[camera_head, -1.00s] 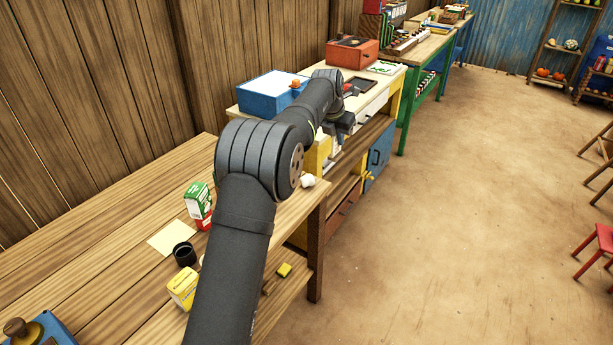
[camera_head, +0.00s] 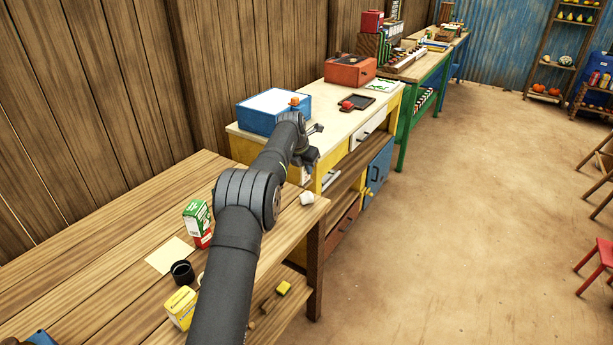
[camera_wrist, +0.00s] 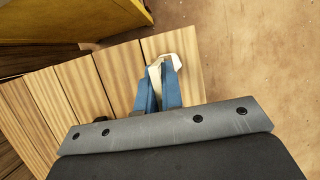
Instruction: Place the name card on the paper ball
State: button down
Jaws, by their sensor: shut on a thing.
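In the wrist view my gripper (camera_wrist: 159,68) has two blue fingers shut on a thin cream piece, which looks like the name card (camera_wrist: 155,76). The fingers hide most of it. A white crumpled-looking thing, probably the paper ball (camera_wrist: 175,62), shows at the fingertips near the bench's end; I cannot tell whether the card touches it. In the head view the white thing (camera_head: 307,198) lies near the right corner of the wooden bench (camera_head: 130,215). My wrist is just above and behind it, and the fingers are not clear there.
A green and red box (camera_head: 197,222), a pale sheet (camera_head: 170,256), a black cup (camera_head: 182,273) and a yellow box (camera_head: 181,308) are on the bench. A table with a blue box (camera_head: 274,110) stands behind.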

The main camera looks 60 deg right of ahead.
aim_at(308, 179)
jog(key=shift+f, duration=1.55)
jog(key=shift+f, duration=0.1)
jog(key=shift+f, duration=0.1)
jog(key=c, duration=1.6)
grip_release()
jog(key=shift+o, duration=0.2)
jog(key=v, duration=1.2)
